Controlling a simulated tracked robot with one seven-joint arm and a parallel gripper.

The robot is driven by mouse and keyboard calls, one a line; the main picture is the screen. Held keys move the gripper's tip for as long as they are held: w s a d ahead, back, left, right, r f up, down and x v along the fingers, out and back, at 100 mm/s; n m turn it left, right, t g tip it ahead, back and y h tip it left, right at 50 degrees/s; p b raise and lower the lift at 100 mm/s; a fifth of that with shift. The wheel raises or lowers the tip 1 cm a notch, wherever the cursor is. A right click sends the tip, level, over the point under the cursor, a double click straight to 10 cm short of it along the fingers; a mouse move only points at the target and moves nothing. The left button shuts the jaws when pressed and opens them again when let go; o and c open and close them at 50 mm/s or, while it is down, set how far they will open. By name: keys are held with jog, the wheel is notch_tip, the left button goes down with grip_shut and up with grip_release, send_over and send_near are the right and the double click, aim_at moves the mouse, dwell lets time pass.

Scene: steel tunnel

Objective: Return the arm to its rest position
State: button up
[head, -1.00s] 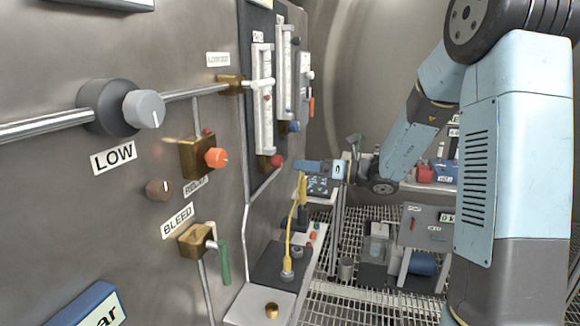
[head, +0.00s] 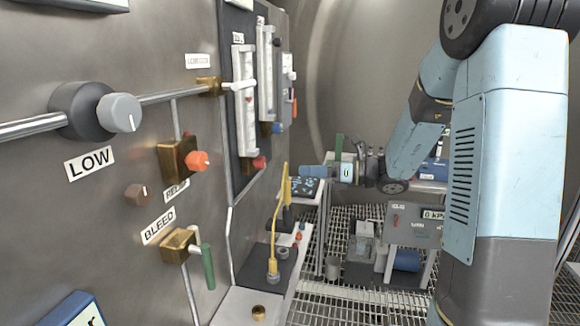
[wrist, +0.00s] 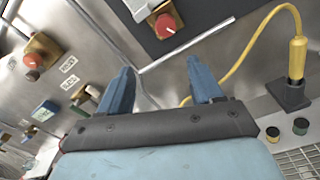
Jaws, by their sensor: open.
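My arm (head: 510,170) stands at the right in the head view and bends down toward the middle. My gripper (head: 312,171) points left there, small and partly unclear. In the wrist view my gripper (wrist: 162,85) has two blue fingers spread wide apart, with nothing between them. Beyond the fingers is the steel panel (wrist: 140,35), with a red knob (wrist: 165,25) on a brass valve above the gap. The fingers do not visibly hold anything.
The steel panel (head: 50,200) fills the left, with protruding LOW knob (head: 119,112), orange knob (head: 197,161) and green-handled BLEED valve (head: 207,268). A yellow cable (head: 276,225) rises from a low shelf. Equipment (head: 410,225) stands behind on grated floor (head: 335,305).

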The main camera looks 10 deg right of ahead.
jog(key=s+a+r+n+g+h, duration=0.15)
jog(key=s+n+g+h, duration=0.5)
jog(key=s+n, duration=0.95)
jog(key=s+d+r+n+t+h, duration=0.3)
jog(key=s+d+n+t+h, duration=0.3)
jog(key=s+d+n+h, duration=0.4)
jog(key=shift+s+d+t, duration=0.35)
jog(key=shift+s+d, duration=0.15)
jog(key=shift+s, duration=0.65)
